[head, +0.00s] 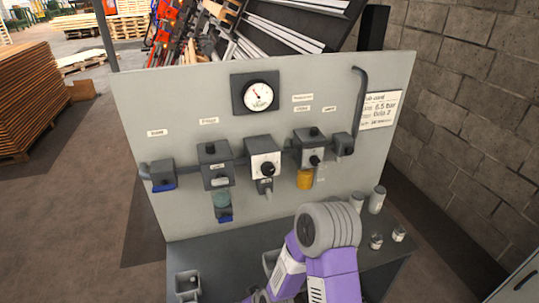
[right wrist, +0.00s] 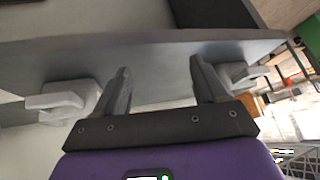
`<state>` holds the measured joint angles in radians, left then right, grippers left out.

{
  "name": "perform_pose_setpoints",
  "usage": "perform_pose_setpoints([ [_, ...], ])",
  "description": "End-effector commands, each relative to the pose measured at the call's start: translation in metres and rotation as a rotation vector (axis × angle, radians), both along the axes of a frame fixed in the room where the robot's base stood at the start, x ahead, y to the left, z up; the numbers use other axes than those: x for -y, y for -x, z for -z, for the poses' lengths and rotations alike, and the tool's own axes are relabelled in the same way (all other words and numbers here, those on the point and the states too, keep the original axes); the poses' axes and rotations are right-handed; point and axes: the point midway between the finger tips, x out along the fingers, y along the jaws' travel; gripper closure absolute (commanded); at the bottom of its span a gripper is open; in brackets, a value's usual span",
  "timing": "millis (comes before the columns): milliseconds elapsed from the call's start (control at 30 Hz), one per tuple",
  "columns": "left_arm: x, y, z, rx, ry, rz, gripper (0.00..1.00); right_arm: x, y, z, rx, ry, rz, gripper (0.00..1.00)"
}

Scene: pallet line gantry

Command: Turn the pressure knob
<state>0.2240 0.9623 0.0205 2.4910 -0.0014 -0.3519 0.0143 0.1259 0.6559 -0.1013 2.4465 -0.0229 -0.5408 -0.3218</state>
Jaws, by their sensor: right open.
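A grey upright panel (head: 235,95) carries a line of pneumatic units. The middle unit has a white face with a round black knob (head: 268,170), most likely the pressure knob; the small labels are too blurred to read. My left gripper is out of view.
A second unit with a dark knob (head: 314,160) and amber bowl (head: 305,179) stands right of the middle one. A filter with a clear bowl (head: 221,198) is on its left. Small jars (head: 377,199) stand on the bench (head: 215,255). A block wall (head: 460,100) bounds the right.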

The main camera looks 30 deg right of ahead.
Motion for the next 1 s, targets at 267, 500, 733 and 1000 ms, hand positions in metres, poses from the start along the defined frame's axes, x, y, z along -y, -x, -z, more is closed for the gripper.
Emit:
perform_pose_setpoints([
  [267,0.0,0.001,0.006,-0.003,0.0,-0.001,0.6,0.099,-0.096,-0.203,0.635,0.485,-0.075,0.29],
  [500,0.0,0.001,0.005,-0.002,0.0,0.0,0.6,0.146,-0.094,-0.318,0.884,0.775,-0.036,0.29],
  [733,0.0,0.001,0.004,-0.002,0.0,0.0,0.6,0.157,-0.103,-0.338,0.921,0.833,-0.024,0.29],
  [1000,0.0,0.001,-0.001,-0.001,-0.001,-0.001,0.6,0.167,-0.143,-0.336,0.917,0.83,-0.025,0.29],
])
